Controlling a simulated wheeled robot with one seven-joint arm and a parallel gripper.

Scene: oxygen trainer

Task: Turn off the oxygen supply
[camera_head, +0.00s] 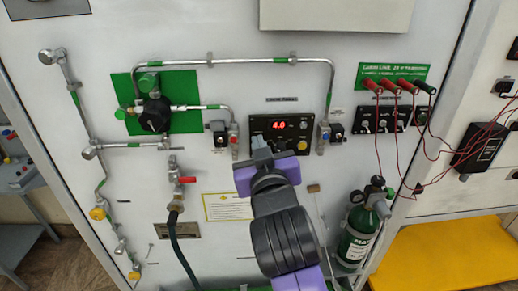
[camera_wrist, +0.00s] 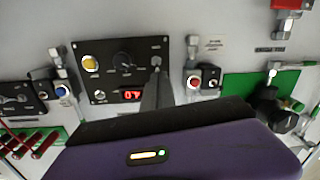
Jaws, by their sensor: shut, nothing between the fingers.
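A black control panel (camera_head: 292,121) on the white wall has a lit red display (camera_head: 279,128) reading 4.0. It also shows upside down in the wrist view (camera_wrist: 86,77), with a yellow button (camera_wrist: 91,63), a black dial (camera_wrist: 123,60), a small toggle (camera_wrist: 99,96) and another small control (camera_wrist: 156,60). My gripper (camera_head: 261,144) is shut and empty in front of the panel's lower left part. In the wrist view my gripper's fingertips (camera_wrist: 157,78) overlap the panel beside that second control. I cannot tell whether they touch it.
Small valve units with a red (camera_head: 234,139) and a blue knob (camera_head: 325,135) flank the panel. A black regulator (camera_head: 155,115) sits on a green plate at left, with pipes around. A green oxygen cylinder (camera_head: 357,242) stands lower right. Red cables (camera_head: 378,140) hang at right.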

